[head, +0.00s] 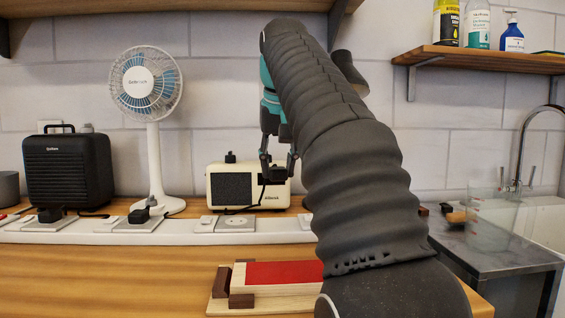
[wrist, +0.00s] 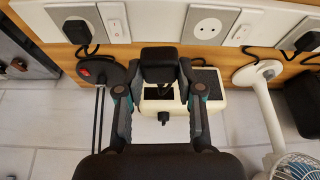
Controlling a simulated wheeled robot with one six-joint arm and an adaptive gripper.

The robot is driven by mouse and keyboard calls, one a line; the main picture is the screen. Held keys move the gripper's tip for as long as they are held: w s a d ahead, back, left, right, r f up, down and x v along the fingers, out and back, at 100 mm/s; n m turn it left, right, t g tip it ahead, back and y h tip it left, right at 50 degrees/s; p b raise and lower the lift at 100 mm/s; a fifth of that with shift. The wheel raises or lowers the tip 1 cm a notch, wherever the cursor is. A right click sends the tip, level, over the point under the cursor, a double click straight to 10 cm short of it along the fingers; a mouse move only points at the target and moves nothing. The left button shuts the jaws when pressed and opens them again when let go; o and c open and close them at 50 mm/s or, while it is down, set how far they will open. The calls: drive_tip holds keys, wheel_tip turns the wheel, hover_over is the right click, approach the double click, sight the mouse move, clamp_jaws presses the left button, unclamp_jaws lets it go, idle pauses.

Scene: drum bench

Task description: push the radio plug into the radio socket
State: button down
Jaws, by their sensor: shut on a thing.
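My gripper (head: 277,172) is shut on the black radio plug (wrist: 160,66), seen between the fingertips in the wrist view. The plug is in the air in front of the cream radio (head: 224,187), which stands at the back of the bench; it also shows behind the fingers in the wrist view (wrist: 151,106). The empty round socket (head: 236,223) in the white strip is in front of the radio. In the wrist view this socket (wrist: 208,24) lies above and right of the plug, clearly apart from it. The plug's pins are hidden.
The white socket strip (head: 90,238) crosses the bench. Black plugs sit in other sockets, one (wrist: 75,30) left of the empty socket in the wrist view. A fan (head: 153,150) and black heater (head: 68,170) stand left. A red-topped wooden block (head: 285,272) lies in front.

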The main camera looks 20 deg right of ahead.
drive_tip(key=m, duration=0.1)
hover_over(237, 219)
drive_tip(key=s, duration=0.2)
drive_tip(key=shift+w+a+f, duration=0.15)
drive_tip(key=shift+f, duration=1.1)
drive_tip(key=shift+w+a+f, duration=0.1)
drive_tip(key=shift+f, duration=1.1)
drive_tip(key=shift+f+b, duration=1.2)
drive_tip(key=shift+f, duration=0.85)
drive_tip(key=shift+p, duration=0.4)
idle(1.0)
drive_tip(key=shift+f, duration=0.5)
idle(0.8)
